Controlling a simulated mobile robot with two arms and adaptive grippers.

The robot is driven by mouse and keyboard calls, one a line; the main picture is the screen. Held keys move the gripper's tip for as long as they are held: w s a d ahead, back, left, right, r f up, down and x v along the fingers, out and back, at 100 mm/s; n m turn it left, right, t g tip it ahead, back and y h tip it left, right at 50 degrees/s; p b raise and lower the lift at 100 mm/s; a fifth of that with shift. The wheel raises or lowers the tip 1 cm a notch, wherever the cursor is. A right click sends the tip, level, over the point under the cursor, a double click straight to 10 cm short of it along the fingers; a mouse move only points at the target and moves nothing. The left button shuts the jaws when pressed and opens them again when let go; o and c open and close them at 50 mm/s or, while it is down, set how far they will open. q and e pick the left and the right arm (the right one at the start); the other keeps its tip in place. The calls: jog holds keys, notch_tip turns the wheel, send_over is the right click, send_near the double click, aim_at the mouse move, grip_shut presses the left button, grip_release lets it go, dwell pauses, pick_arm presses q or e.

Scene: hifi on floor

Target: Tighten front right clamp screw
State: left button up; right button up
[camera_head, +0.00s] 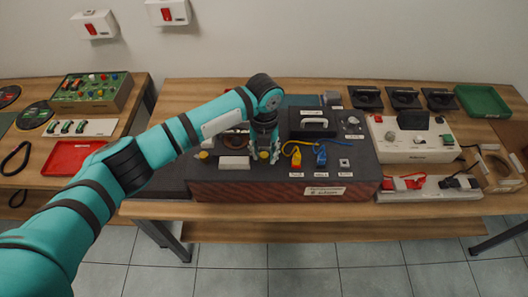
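The dark foam-topped box (275,187) with a red-brown front stands on the wooden table. Near its front left edge are a white block (234,163) and two small yellow knobs. The left knob (203,155) is clear to see. The right knob (264,155), which looks like the front right clamp screw, is partly covered by my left gripper (264,158). My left gripper points down at this knob, with its fingers around or just beside it; contact and finger opening are too small to tell. My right gripper is out of view.
Right of the gripper are yellow and blue plugs (321,156) with a yellow cable, and a black handled case (312,123). A white device (411,150) stands further right. A red tray (70,157) lies on the left table. A green tray (483,101) is at the far right.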

aim_at(264, 154)
pick_arm(q)
jog(key=shift+o, duration=1.2)
jog(key=shift+r, duration=0.1)
notch_tip(264, 154, up, 12)
jog(key=shift+f, duration=0.2)
